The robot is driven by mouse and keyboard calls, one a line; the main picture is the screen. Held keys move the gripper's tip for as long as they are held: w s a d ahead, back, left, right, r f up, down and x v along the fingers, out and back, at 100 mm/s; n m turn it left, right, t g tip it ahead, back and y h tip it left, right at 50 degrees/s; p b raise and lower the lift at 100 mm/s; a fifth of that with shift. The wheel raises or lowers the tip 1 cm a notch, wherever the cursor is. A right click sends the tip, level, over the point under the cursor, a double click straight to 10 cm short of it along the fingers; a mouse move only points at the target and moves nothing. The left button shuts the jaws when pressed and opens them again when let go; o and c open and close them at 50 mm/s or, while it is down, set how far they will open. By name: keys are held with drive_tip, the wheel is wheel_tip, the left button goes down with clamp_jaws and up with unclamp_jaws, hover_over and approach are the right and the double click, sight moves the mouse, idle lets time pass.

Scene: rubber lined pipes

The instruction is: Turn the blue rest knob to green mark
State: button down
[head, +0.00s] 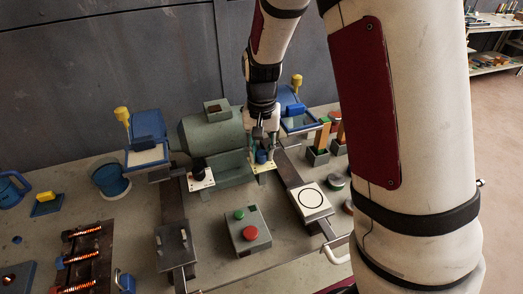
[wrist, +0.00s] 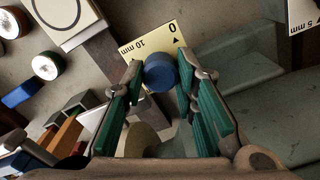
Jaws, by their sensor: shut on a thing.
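The blue rest knob (wrist: 161,72) is round and stands on a pale yellow scale plate (wrist: 138,50) marked "0" and "10 mm" with small black triangles. My gripper (wrist: 162,80) is shut on the knob, with a green-padded finger on either side of it. In the head view my gripper (head: 264,141) reaches down from above, and the blue knob (head: 262,156) shows low between its fingers, beside the green machine housing (head: 212,133). I cannot make out a green mark on the plate; part of the plate is hidden by the knob and fingers.
A dark knob (head: 199,174) sits on another pale plate to the left. A grey box with green and red buttons (head: 248,232) stands in front. A white plate with a black ring (head: 310,199) lies to the right. Blue-hooded stands flank the housing.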

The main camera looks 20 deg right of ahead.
sight(262, 153)
drive_tip(key=shift+n, duration=1.1)
drive_tip(key=c, duration=1.3)
unclamp_jaws()
wheel_tip(262, 153, up, 12)
